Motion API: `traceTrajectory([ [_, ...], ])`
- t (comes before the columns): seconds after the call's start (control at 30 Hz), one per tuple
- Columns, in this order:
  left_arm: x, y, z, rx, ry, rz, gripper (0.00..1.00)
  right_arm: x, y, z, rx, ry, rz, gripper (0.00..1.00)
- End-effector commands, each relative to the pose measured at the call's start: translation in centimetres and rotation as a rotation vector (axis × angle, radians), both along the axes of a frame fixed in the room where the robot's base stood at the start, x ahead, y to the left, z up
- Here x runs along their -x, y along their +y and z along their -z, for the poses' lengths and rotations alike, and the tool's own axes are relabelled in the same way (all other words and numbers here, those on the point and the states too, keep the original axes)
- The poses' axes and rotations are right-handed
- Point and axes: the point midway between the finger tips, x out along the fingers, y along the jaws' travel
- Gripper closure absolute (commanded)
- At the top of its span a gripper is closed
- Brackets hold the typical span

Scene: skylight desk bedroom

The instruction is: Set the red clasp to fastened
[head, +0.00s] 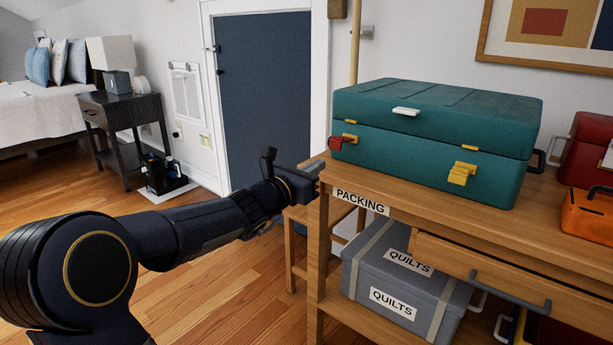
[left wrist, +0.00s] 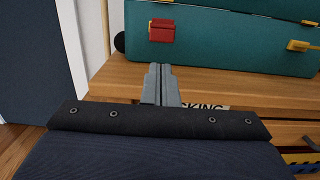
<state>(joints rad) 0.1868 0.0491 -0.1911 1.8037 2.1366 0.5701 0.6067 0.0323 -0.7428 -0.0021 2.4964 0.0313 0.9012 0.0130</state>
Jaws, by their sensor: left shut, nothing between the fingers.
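The red clasp (head: 337,143) is at the left end of the front of the teal case (head: 420,150), which lies closed on the wooden desk. In the left wrist view the red clasp (left wrist: 162,31) hangs on the case front, just above and beyond my fingertips. A yellow clasp (head: 461,173) sits on the right part of the case front; it also shows in the left wrist view (left wrist: 300,46). My left gripper (head: 315,168) is shut and empty at the desk's left front corner, below and apart from the red clasp. My right gripper is not in view.
The desk (head: 400,195) has a front edge labelled PACKING close to my gripper. A white handle (head: 406,111) is on the case lid. An orange case (head: 588,213) and a red case (head: 592,148) stand at right. A grey QUILTS box (head: 365,275) is below. A stool is under the gripper.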

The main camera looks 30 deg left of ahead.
Motion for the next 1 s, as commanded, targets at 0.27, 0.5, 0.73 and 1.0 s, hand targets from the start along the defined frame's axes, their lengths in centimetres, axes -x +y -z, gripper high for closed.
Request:
traceTrajectory([
  [0.27,-4.0,-0.3,-0.2,-0.001,0.0,0.0,1.0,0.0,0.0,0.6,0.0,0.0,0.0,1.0],
  [0.5,-4.8,-0.4,-0.4,0.0,-0.001,0.0,1.0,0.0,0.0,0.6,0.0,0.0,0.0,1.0],
  [0.73,-4.8,-0.4,-0.4,0.0,0.0,0.0,1.0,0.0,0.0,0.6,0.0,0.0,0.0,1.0],
  [1.0,-4.7,-0.3,-1.2,-0.002,0.033,-0.001,1.0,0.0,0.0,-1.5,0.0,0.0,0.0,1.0],
])
